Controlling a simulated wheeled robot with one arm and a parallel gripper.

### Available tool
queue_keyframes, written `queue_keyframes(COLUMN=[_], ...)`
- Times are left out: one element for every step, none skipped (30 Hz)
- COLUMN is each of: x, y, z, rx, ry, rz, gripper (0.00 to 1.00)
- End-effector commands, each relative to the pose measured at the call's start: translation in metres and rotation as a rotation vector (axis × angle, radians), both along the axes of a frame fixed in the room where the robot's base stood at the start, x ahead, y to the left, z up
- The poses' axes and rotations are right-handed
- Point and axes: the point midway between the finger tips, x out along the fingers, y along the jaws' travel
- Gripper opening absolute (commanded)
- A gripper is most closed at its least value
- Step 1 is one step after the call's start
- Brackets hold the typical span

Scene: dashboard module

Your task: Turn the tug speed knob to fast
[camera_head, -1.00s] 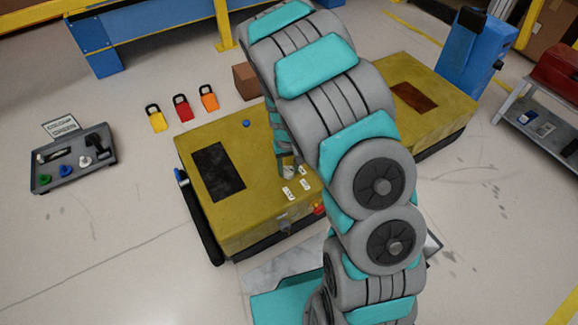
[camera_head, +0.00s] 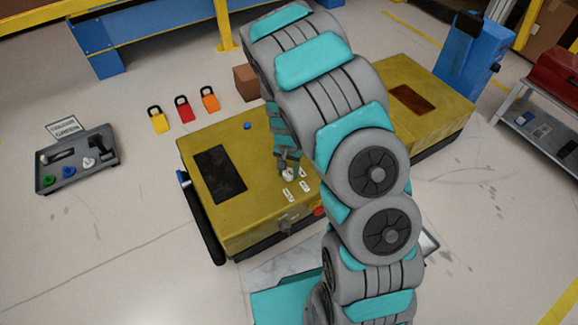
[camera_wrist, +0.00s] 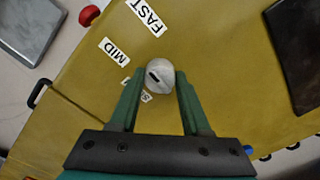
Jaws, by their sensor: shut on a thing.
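The tug speed knob (camera_wrist: 159,75) is round and pale grey with a short dark mark on its face. The mark slants from upper left to lower right. My gripper (camera_wrist: 158,80) is shut on it, a green finger on each side. The FAST label (camera_wrist: 146,14) lies above the knob in the wrist view. The MID label (camera_wrist: 115,51) lies to its upper left. A third label (camera_wrist: 146,97) is mostly hidden below the knob. In the head view, the knob (camera_head: 288,175) shows under my gripper (camera_head: 288,168) on the yellow tug's top (camera_head: 262,222).
A red button (camera_wrist: 89,15) sits near the tug's edge, beyond MID. A dark panel (camera_head: 219,174) lies left on the tug. Three padlocks (camera_head: 182,110) and a grey tray (camera_head: 76,162) lie on the floor at left. A cart (camera_head: 540,125) stands at right.

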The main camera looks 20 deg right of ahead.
Motion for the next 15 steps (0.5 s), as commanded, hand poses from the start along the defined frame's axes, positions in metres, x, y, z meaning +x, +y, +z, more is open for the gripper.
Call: queue_keyframes(x=[0.0003, 0.0001, 0.0001, 0.0000, -0.0001, -0.0004, -0.0004, -0.0005, -0.0008, -0.0008, -0.0009, -0.0009, -0.0008, -0.0008, -0.0008], y=[0.0006, 0.0006, 0.0007, 0.0007, 0.0008, 0.0009, 0.0009, 0.0010, 0.0010, 0.0010, 0.0010, 0.0010, 0.0011, 0.0011, 0.0011], z=[0.0031, 0.0031, 0.0030, 0.0029, 0.0027, 0.0026, 0.0025, 0.0024, 0.0022, 0.0022, 0.0021, 0.0020, 0.0019, 0.0019, 0.0018], rx=[0.001, 0.001, 0.001, 0.001, 0.001, 0.002, 0.002, 0.002, 0.002, 0.002, 0.002, 0.002, 0.003, 0.003, 0.003], ry=[-0.001, 0.000, 0.001, 0.001, 0.002, 0.003, 0.003, 0.004, 0.004, 0.004, 0.004, 0.004, 0.004, 0.004, 0.004], rz=[-0.042, -0.069, -0.105, -0.131, -0.158, -0.192, -0.217, -0.239, -0.269, -0.291, -0.310, -0.336, -0.355, -0.372, -0.393], gripper=[0.00, 0.00, 0.00, 0.00, 0.00, 0.00, 0.00, 0.00, 0.00, 0.00, 0.00, 0.00, 0.00, 0.00, 0.00])
